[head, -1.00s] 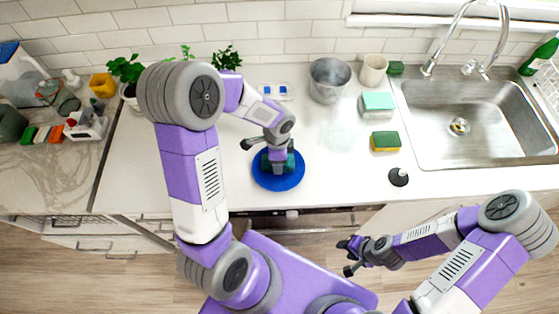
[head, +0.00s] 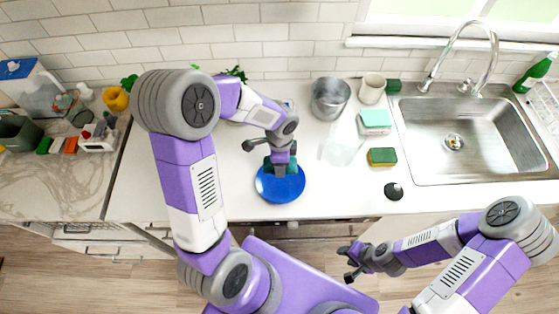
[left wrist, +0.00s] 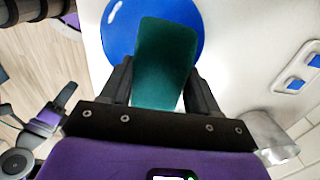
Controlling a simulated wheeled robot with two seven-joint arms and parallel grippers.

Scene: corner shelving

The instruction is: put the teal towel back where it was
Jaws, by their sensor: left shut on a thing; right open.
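The dark teal towel (left wrist: 166,62) is held between the fingers of my left gripper (left wrist: 160,92) in the left wrist view. In the head view the towel (head: 268,166) shows partly behind my left gripper (head: 281,166), over the back part of the blue plate (head: 279,190). The blue plate also shows behind the towel in the left wrist view (left wrist: 120,35). I cannot tell whether the towel touches the plate. My right gripper (head: 350,263) is open and empty, in front of the counter edge.
A green-yellow sponge (head: 382,157), a pale teal-and-white block (head: 374,121), a clear glass (head: 342,150), a metal pot (head: 330,98) and a black stopper (head: 393,191) stand right of the plate. The sink (head: 465,140) is farther right. The counter left of the plate is largely clear.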

